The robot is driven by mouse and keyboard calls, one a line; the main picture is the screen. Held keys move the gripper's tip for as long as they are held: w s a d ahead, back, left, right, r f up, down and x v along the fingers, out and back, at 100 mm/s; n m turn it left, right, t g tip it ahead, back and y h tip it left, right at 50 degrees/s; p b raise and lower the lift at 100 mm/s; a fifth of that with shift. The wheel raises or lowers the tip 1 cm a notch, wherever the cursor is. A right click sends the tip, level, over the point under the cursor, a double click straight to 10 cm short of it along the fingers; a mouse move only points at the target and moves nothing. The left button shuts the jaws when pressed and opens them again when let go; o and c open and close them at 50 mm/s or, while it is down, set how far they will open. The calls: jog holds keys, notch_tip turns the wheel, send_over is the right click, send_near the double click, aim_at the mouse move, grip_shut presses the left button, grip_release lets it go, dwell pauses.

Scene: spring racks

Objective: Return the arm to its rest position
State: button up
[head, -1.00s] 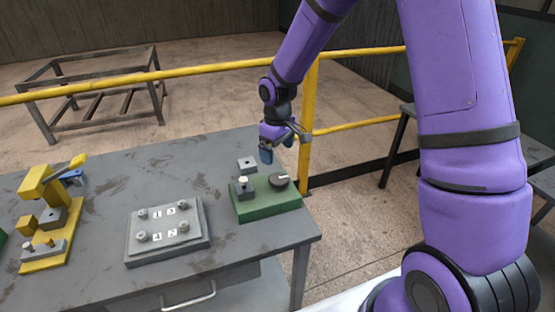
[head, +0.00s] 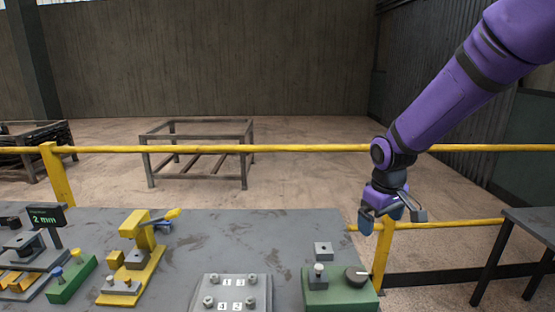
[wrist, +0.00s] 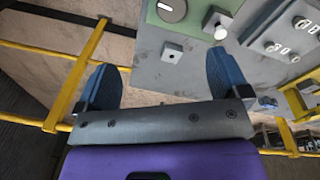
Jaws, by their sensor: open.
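My purple arm comes in from the upper right of the head view. My gripper (head: 382,220) hangs at its end, beyond the table's right back corner and near the yellow rail. In the wrist view my gripper (wrist: 163,85) shows two blue fingers spread wide apart, with nothing between them. The grey table (head: 210,245) lies below and to the left. The green block with a black dial (head: 340,290) and the small grey block with a hole (head: 323,251) stand at its right end, apart from my fingers.
The yellow rail (head: 290,148) runs behind the table. A numbered grey plate (head: 231,293), a yellow clamp fixture (head: 134,262) and a "2 mm" display (head: 45,217) are on the table. A second table (head: 535,222) stands at right. An empty metal frame (head: 200,130) stands behind the rail.

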jog(key=s+d+r+m+t, duration=0.2)
jog(key=s+d+r+m, duration=0.15)
jog(key=s+r, duration=1)
jog(key=s+r+m+t, duration=0.1)
jog(key=s+r, duration=0.1)
jog(key=s, duration=0.4)
jog(key=s+d+r+m+t, duration=0.1)
jog(key=s, duration=0.5)
jog(key=shift+s+d+r, duration=0.25)
jog(key=shift+d+r, duration=0.05)
jog(key=shift+r, duration=0.05)
jog(key=shift+w, duration=0.1)
